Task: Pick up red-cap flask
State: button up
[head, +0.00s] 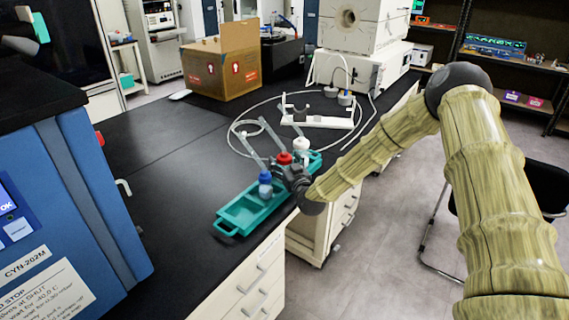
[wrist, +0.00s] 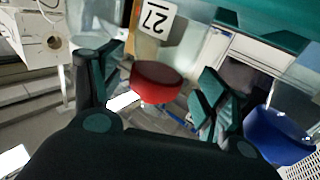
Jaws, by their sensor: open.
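The red-cap flask (head: 284,158) stands in the teal tray (head: 229,229) on the black bench, between the blue-cap flask (head: 265,186) and the white-cap flask (head: 301,144). My gripper (head: 287,172) is right by it and hides most of its body. In the wrist view, the red cap (wrist: 157,83) shows between the two spread fingers of my gripper (wrist: 160,78), with gaps visible beside it. The blue cap (wrist: 280,137) is outside the right finger. I cannot tell whether a finger touches the red-cap flask.
A white stand (head: 325,121) and a loop of clear tubing lie behind the tray. A cardboard box (head: 220,65) sits farther back. The blue machine (head: 95,190) is at the left. The bench between it and the tray is clear.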

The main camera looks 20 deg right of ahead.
jog(key=shift+w+d+r, duration=0.1)
jog(key=shift+w+d, duration=0.1)
jog(key=shift+w, duration=0.6)
jog(key=shift+w+a, duration=0.15)
jog(key=shift+w, duration=0.1)
jog(key=shift+c, duration=0.4)
jog(key=c, duration=1.4)
jog(key=shift+c, duration=0.2)
